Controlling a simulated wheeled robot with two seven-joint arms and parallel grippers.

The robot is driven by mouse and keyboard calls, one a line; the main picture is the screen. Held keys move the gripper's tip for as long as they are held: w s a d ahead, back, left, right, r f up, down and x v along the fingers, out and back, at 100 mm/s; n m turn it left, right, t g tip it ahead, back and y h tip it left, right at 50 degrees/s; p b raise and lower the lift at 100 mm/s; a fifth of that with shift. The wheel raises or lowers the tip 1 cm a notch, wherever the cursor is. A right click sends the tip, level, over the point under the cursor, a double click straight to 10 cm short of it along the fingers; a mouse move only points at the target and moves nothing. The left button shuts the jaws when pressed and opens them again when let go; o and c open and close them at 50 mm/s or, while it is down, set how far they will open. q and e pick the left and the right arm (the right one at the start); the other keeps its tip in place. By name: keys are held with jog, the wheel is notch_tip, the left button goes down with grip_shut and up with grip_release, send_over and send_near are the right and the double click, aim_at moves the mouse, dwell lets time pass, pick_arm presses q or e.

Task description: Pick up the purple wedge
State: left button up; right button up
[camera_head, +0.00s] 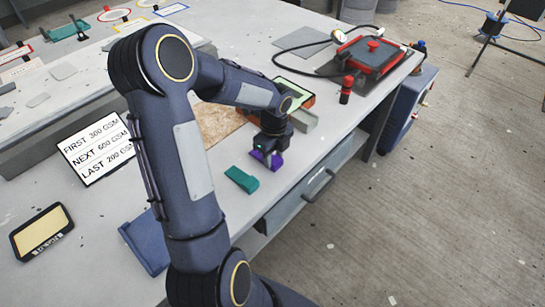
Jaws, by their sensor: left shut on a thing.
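The purple wedge (276,161) is on the right part of the grey workbench, near the front edge above the drawer. My left gripper (268,156) reaches down to it from above and is shut on it. The fingers cover part of the wedge, and I cannot tell whether it still touches the bench. My right gripper is not in the view.
A green wedge (242,179) lies just left of the purple one. A blue tray (146,243), a yellow framed card (41,231) and a text sign (98,147) lie further left. A red device (368,54) and red bottle (346,90) stand behind right.

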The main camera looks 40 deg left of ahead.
pick_arm(q)
jog(key=shift+r, duration=0.55)
jog(key=s+d+r, duration=0.3)
jog(key=s+r, duration=0.8)
jog(key=s, duration=0.2)
jog(key=shift+s+r+b, duration=0.25)
jog(key=shift+s+b, duration=0.1)
jog(key=shift+b, duration=0.05)
jog(key=shift+w+d, duration=0.1)
